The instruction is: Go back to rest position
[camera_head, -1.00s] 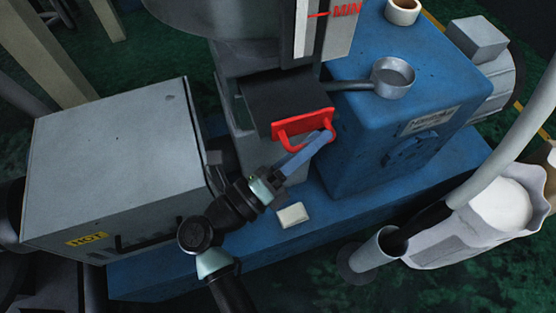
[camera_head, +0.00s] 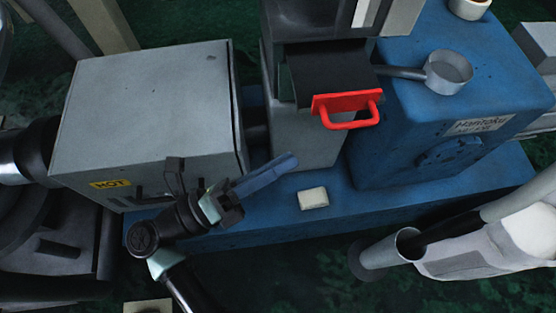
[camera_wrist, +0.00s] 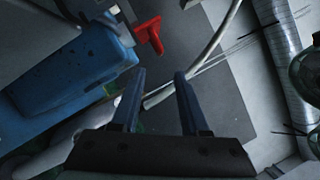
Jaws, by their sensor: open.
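My gripper (camera_head: 268,175) is at the lower middle of the head view, in front of the grey box and left of the red handle. In the wrist view my gripper (camera_wrist: 159,75) shows two blue fingers apart with nothing held between them. The red handle (camera_head: 347,97) is on the front of a dark flat panel below the hopper, and my fingers are clear of it. The red handle also shows in the wrist view (camera_wrist: 149,34), beyond the fingers.
A grey box marked HOT (camera_head: 150,110) stands close behind my gripper. The blue machine (camera_head: 440,120) carries a metal scoop (camera_head: 449,70). A small white block (camera_head: 313,198) lies on the blue base. A white sack (camera_head: 490,250) and a grey tube (camera_head: 385,252) are at lower right.

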